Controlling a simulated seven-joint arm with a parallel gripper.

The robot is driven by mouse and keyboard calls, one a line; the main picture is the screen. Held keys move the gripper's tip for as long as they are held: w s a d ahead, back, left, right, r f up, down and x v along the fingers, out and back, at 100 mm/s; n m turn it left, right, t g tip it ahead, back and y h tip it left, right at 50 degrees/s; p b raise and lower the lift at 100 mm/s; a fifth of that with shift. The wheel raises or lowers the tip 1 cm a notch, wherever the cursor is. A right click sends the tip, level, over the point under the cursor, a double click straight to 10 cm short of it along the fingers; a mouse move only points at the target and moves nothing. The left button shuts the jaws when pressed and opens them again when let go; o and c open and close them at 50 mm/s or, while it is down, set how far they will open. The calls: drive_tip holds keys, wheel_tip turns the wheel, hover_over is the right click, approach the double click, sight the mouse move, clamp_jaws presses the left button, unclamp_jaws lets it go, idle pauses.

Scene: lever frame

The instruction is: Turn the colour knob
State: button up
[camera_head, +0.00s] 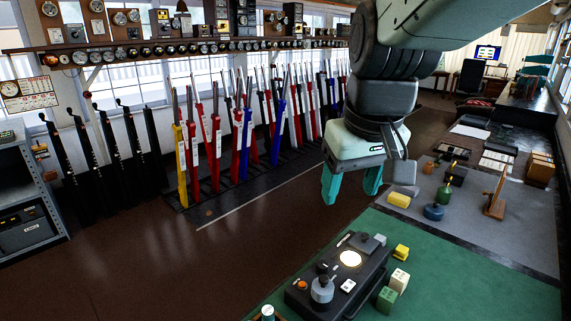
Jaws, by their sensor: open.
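A black control box (328,286) sits on the green tabletop at the bottom of the view. On it are a large grey knob (322,289), an orange button (302,285), a white button (348,286) and a round lit pale-yellow disc (350,258). Small dark and white controls stand at its back end. I cannot tell for certain which of these is the colour knob; the grey one is the clearest knob. My gripper (351,192) is open and empty, pointing down. In the picture it hangs above the far end of the box, apart from it.
Yellow (401,251), white (399,280) and green (386,299) blocks stand close to the box's right side. The green tabletop (470,285) is bare further right. A grey surface behind holds a yellow block (398,199), weights and a wooden stand (495,195). Coloured levers (246,140) line the windows.

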drive_tip(key=w+f+n+g, duration=0.2)
drive_tip(key=w+f, duration=0.9)
drive_tip(key=w, duration=0.1)
drive_tip(key=n+g, duration=0.2)
approach(323, 265)
wheel_tip(323, 265, down, 9)
drive_tip(key=shift+r, duration=0.1)
drive_tip(key=c, duration=1)
drive_tip(key=shift+c, duration=0.2)
